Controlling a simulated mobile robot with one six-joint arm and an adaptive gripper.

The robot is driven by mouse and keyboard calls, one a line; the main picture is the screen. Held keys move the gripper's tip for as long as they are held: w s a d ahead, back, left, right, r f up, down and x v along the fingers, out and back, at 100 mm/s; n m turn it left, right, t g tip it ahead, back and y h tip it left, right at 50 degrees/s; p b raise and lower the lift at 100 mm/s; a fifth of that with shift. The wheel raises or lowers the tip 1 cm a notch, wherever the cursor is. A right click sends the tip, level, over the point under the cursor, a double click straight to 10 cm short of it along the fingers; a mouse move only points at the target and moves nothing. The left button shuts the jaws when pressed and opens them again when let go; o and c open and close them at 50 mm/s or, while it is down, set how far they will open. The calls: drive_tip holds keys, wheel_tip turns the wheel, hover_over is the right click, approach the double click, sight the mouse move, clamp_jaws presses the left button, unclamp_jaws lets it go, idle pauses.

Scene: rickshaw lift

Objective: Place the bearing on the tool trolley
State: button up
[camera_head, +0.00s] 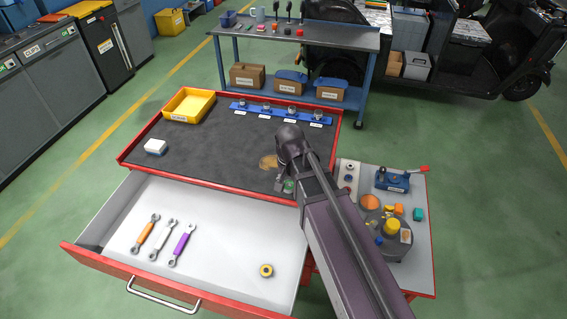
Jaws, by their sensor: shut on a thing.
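The tool trolley (215,147) has a red-rimmed top with a dark mat, and its white drawer (225,215) is pulled open below. My gripper (285,186) is low over the right part of the mat, near the front right rim. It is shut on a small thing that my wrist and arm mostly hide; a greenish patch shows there. I cannot tell whether this is the bearing. A yellow ring with a dark centre (266,271) lies in the drawer at the front right; I cannot tell what it is.
On the mat are a yellow tray (190,104), a blue rail (282,113) with several small metal pieces, a white block (156,146) and a brown patch (268,162). Several wrenches (165,238) lie in the drawer. A cluttered side table (420,245) stands at right.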

drive_tip(key=w+d, duration=0.1)
drive_tip(key=w, duration=0.3)
drive_tip(key=w+d+f, duration=0.1)
drive_tip(key=w, duration=0.3)
drive_tip(key=w+d+b, duration=0.1)
drive_tip(key=w+d, duration=0.1)
drive_tip(key=w, duration=0.2)
drive_tip(key=shift+w+f, duration=0.15)
drive_tip(key=shift+w, duration=0.05)
drive_tip(key=shift+w+d, duration=0.1)
drive_tip(key=shift+w, duration=0.15)
drive_tip(key=shift+w+d+f, duration=0.1)
drive_tip(key=shift+w+d, duration=0.05)
drive_tip(key=shift+w, duration=0.35)
drive_tip(key=shift+w+d, duration=0.15)
drive_tip(key=shift+w, duration=0.35)
drive_tip(key=shift+d+f+b, duration=0.1)
drive_tip(key=shift+f+b, duration=0.85)
drive_tip(key=shift+b, duration=0.2)
drive_tip(key=shift+f+b, duration=0.85)
drive_tip(key=shift+f, duration=0.15)
drive_tip(key=o, duration=1.1)
drive_tip(key=shift+o, duration=0.2)
